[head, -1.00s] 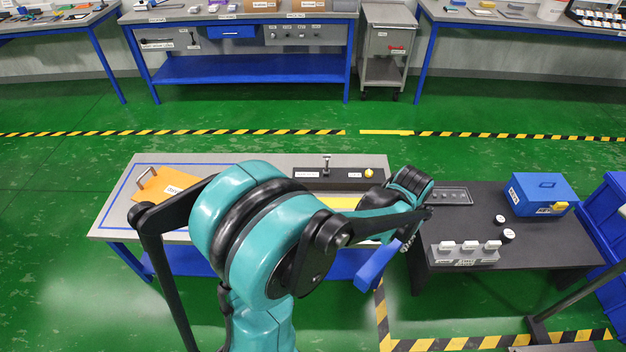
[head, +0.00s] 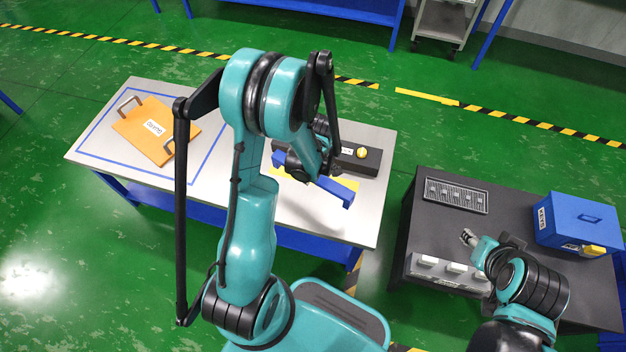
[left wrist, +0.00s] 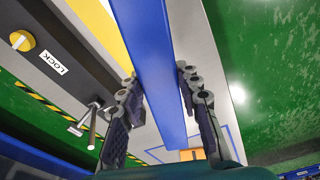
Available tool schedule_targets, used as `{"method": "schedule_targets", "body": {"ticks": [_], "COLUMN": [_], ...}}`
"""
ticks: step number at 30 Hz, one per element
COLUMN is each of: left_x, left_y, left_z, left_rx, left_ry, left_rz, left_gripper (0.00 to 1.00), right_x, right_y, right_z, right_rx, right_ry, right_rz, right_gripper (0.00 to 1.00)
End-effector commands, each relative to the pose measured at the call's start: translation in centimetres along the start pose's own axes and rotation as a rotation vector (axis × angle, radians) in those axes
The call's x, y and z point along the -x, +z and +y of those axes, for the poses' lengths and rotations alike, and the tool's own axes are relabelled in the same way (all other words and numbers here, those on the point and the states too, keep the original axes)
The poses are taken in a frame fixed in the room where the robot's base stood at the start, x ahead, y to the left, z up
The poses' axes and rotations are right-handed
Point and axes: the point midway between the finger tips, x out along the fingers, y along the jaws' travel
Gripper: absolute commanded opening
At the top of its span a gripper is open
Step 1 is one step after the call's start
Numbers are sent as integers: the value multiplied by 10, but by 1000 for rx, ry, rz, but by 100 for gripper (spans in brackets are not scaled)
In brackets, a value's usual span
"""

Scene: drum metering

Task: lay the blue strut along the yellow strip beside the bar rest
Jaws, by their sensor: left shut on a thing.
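My left gripper (head: 312,174) is shut on the blue strut (head: 338,191) and holds it over the pale table. The strut also shows between the fingers in the left wrist view (left wrist: 162,60). The yellow strip (head: 343,182) lies on the table partly under the strut; it shows beside the strut in the left wrist view (left wrist: 104,28). The strut seems raised and angled to the strip. A long dark block (head: 371,164), possibly the bar rest, runs along the strip, partly hidden by my arm. My right gripper (head: 467,238) is over the black table; its jaws are too small to judge.
The dark block carries a yellow knob (left wrist: 22,41) beside a LOCK label and a metal T-handle (left wrist: 86,122). An orange plate with handles (head: 155,130) lies at the table's left. The black table (head: 425,215) holds a blue box (head: 578,220) and a slotted tray (head: 456,196).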

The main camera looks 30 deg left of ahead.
Motion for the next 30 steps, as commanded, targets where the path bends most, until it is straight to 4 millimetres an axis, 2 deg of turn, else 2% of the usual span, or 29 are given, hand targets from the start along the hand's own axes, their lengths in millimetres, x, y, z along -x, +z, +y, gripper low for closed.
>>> {"method": "schedule_targets", "body": {"ticks": [1,3,8,11,21,25,30], "left_x": [-14,-26,-42,-54,-103,-111,-118], "left_y": [-4,-7,-12,-17,-39,-44,-44], "left_z": [-4,-10,-10,4,74,88,92], "left_rx": [84,184,292,301,299,298,297], "left_ry": [-12,-26,-39,-40,-40,-40,-40], "left_rz": [-1,-1,-2,-2,-2,-2,-2], "left_gripper": [0,0,0,0,0,0,0], "right_x": [-4,-6,-9,-14,-35,-39,-42], "right_y": [3,4,6,10,25,27,30], "right_z": [0,0,0,0,0,0,0], "right_rx": [0,0,0,0,0,0,0], "right_ry": [0,0,0,0,0,0,0], "right_rz": [0,0,0,0,0,0,0], "right_gripper": [42,42,42,42,42,42,42]}}
